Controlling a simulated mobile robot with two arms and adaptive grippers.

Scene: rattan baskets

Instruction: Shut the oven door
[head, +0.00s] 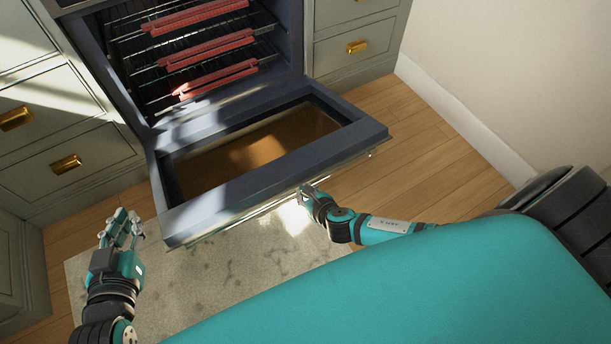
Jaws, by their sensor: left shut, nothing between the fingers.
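The oven door (355,133) is dark blue-grey with a glass window and hangs open, folded down in front of the oven (290,40). A thin metal handle bar (345,163) runs along its outer edge. My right gripper (304,191) is at the middle of that outer edge, beside the handle. Its fingers are small and overlap the edge, so I cannot tell whether they touch or grip the bar. My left gripper (121,222) is shut and empty, to the left of the door's near left corner and apart from it.
Inside the oven are wire racks with red front guards (205,48). Grey cabinets with brass handles (66,165) flank it. A grey rug (190,285) lies on the wooden floor (430,150) below the door. A white wall (500,70) stands at the right.

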